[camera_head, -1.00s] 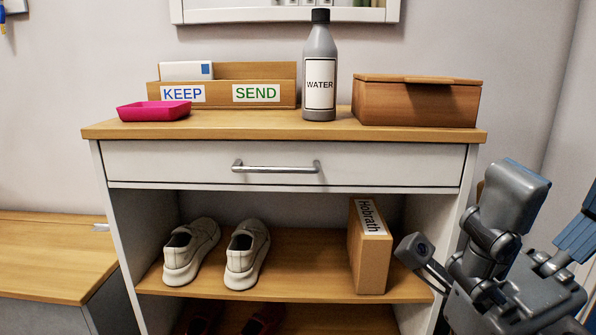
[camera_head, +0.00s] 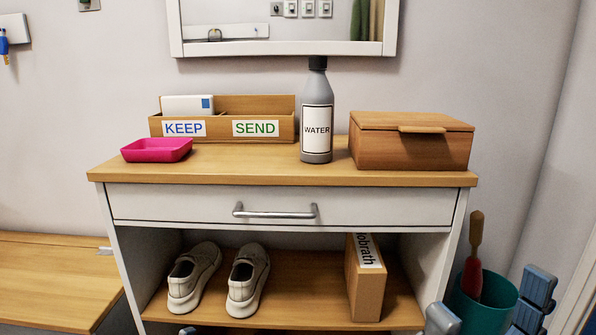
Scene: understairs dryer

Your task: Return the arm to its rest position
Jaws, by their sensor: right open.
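My right gripper (camera_head: 490,298) is low at the right edge of the head view, in front of the cabinet's right side and the bin. Only its grey-blue upper parts show, spread apart with nothing between them that I can see held. The rest of it and most of the arm are cut off by the bottom of the frame. A small grey tip (camera_head: 187,331) at the bottom edge, left of centre, seems to be part of my left gripper; its jaws are hidden.
The white cabinet (camera_head: 160,203) has a wooden top with a pink tray (camera_head: 156,150), KEEP/SEND organizer (camera_head: 218,128), water bottle (camera_head: 317,115) and wooden box (camera_head: 412,147). Shoes (camera_head: 246,280) and a cardboard box (camera_head: 366,285) are on its shelf. A teal bin (camera_head: 487,312) stands right. A bench (camera_head: 55,275) is left.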

